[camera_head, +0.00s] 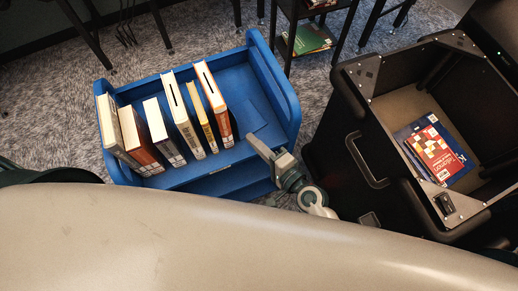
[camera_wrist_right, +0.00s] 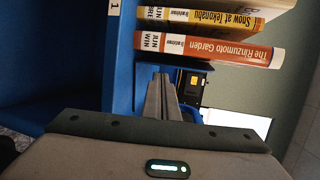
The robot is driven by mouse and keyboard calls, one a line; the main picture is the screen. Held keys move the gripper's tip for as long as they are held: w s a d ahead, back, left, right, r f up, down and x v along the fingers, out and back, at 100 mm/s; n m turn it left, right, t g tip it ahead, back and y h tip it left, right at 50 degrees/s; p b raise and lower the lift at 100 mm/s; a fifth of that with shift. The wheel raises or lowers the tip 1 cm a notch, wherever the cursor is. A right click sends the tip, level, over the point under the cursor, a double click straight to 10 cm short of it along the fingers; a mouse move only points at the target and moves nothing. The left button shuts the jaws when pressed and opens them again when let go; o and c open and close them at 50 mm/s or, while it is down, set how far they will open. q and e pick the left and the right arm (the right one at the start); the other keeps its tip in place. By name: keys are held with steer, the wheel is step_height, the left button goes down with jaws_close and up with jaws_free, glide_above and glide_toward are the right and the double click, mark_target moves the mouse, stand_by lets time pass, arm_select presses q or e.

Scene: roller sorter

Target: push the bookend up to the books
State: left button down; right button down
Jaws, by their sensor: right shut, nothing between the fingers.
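A row of several upright books (camera_head: 183,112) stands on the blue cart shelf. The rightmost is a red-and-white book (camera_head: 216,101), titled "The Rinzumoto Garden" in the right wrist view (camera_wrist_right: 210,47). A blue bookend (camera_head: 257,127), hard to separate from the blue cart, seems to stand right of the books with a gap between. In the wrist view a dark blue edge (camera_wrist_right: 178,62), perhaps the bookend, lies between the red book and my fingers. My right gripper (camera_head: 252,140) is shut and empty at the cart's near right side, close to the bookend; contact is unclear. My left gripper is out of view.
The blue cart (camera_head: 272,80) has raised end walls. A black bin (camera_head: 352,105) with books (camera_head: 436,150) inside stands to the right, close to my right arm. A dark rack (camera_head: 300,12) stands behind. The shelf right of the red book is mostly bare.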

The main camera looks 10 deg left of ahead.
mark_target(243, 123)
steer(key=shift+w+a+f+b, duration=0.1)
steer(key=shift+w+a+b, duration=0.05)
steer(key=shift+w+a, duration=1.1)
steer(key=shift+w+a+f+b, duration=0.15)
steer(key=shift+w+a, duration=0.55)
steer(key=shift+w, duration=0.95)
steer(key=shift+w+a+f+b, duration=0.1)
steer(key=shift+w+a+b, duration=0.05)
steer(key=shift+w+a, duration=1.1)
steer(key=shift+w+d, duration=0.2)
steer(key=shift+d, duration=0.1)
steer(key=shift+f+b, duration=0.5)
steer(key=shift+r, duration=0.2)
steer(key=shift+s+a+p, duration=0.2)
steer(key=shift+s+a, duration=0.25)
steer(key=shift+a, duration=0.25)
steer(key=shift+s+a+p, duration=0.15)
steer(key=shift+s+a, duration=0.3)
steer(key=shift+a, duration=0.2)
steer(key=shift+w+d, duration=0.1)
steer(key=shift+d, duration=0.05)
steer(key=shift+w+d+r+p, duration=0.15)
steer(key=shift+w+d+r, duration=0.1)
steer(key=shift+w+d, duration=0.25)
steer(key=shift+w+d+r+p, duration=0.15)
steer(key=shift+w+d+r, duration=0.1)
steer(key=shift+d, duration=0.4)
steer(key=shift+s, duration=0.1)
